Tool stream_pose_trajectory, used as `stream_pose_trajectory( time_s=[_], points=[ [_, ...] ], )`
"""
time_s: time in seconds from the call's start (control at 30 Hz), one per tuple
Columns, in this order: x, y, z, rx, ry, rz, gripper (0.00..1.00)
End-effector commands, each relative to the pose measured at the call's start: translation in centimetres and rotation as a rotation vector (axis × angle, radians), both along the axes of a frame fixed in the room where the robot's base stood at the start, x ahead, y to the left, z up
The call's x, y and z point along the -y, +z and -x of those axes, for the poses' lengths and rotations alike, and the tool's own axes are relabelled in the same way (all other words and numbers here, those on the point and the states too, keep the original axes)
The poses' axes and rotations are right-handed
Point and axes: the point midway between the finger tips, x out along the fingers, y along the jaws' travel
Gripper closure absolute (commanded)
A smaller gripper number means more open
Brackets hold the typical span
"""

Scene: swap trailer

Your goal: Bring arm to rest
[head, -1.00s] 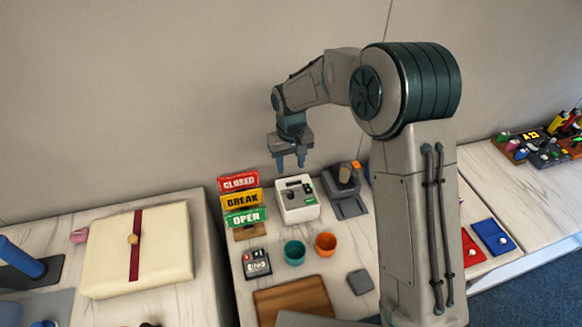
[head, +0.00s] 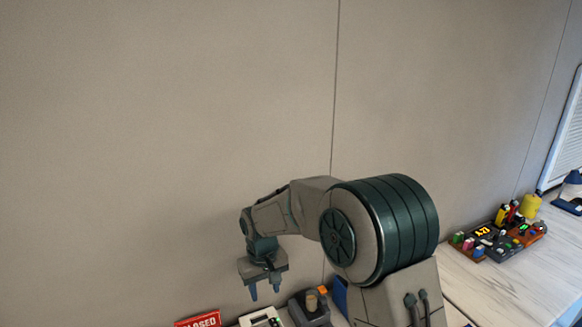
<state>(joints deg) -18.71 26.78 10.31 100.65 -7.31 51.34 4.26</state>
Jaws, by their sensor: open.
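My gripper (head: 264,292) points down in the head view, with its two fingers apart and nothing between them. It hangs in front of the wall, above a white machine (head: 261,318) on the counter. My arm is bent, with its forearm reaching left from the large dark-banded joint. The lower part of the arm is cut off by the bottom edge of the picture.
A red sign (head: 198,320) shows at the bottom edge, and a dark grey device (head: 310,308) stands right of the white machine. A console with colored buttons (head: 497,240) sits on the right counter (head: 510,285). Its front part is bare. A blue lamp (head: 570,190) stands at far right.

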Motion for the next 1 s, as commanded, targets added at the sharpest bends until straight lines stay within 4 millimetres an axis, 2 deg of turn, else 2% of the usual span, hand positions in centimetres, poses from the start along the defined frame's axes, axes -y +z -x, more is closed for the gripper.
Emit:
stream_pose_trajectory(
  time_s=[0.03, 0.2, 0.37, 0.5, 0.8, 1.0],
  points=[
    [1.6, 1.5, 0.5, 0.021, -0.023, 0.000, 0.57],
    [6.6, 5.7, 3.1, 0.073, -0.099, -0.004, 0.57],
    [11.0, 8.7, 6.3, 0.120, -0.174, -0.010, 0.57],
    [14.4, 10.5, 9.6, 0.161, -0.242, -0.019, 0.57],
    [20.1, 12.0, 17.6, 0.243, -0.387, -0.053, 0.57],
    [22.0, 11.5, 21.5, 0.282, -0.455, -0.079, 0.57]
  ],
)
